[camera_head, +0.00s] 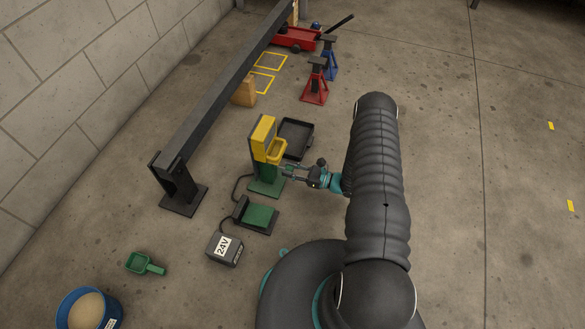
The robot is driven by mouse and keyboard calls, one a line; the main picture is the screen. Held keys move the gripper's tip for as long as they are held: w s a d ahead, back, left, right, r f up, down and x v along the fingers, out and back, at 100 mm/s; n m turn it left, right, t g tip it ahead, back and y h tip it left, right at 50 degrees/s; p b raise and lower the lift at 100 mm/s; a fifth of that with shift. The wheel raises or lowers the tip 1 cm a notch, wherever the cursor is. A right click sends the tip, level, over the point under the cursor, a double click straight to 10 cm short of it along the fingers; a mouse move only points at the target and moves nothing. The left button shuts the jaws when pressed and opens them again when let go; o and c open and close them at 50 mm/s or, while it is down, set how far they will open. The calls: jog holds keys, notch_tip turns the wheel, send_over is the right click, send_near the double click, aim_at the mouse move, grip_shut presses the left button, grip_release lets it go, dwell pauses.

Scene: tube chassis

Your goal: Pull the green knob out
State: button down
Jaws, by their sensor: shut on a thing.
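A yellow box (263,136) with a yellow scoop-shaped part (277,150) on its right side stands upright on a green base (266,187). My gripper (287,171) reaches in from the right, low on this unit, just below the yellow scoop-shaped part. Its fingers are shut at the unit's right face, on the green knob. The knob is small and mostly hidden by the fingers, so I cannot tell how far it stands out.
A black tray (295,138) lies behind the unit. A green pedal (259,215) and a 24V box (224,248) sit in front, with a cable. A dark beam (225,88) runs at the left. Red (315,82) and blue (330,58) stands are farther back.

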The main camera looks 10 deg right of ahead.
jog(key=shift+d, duration=0.1)
jog(key=c, duration=0.8)
grip_release()
jog(key=shift+d, duration=0.1)
jog(key=shift+s, duration=0.1)
jog(key=v, duration=1.2)
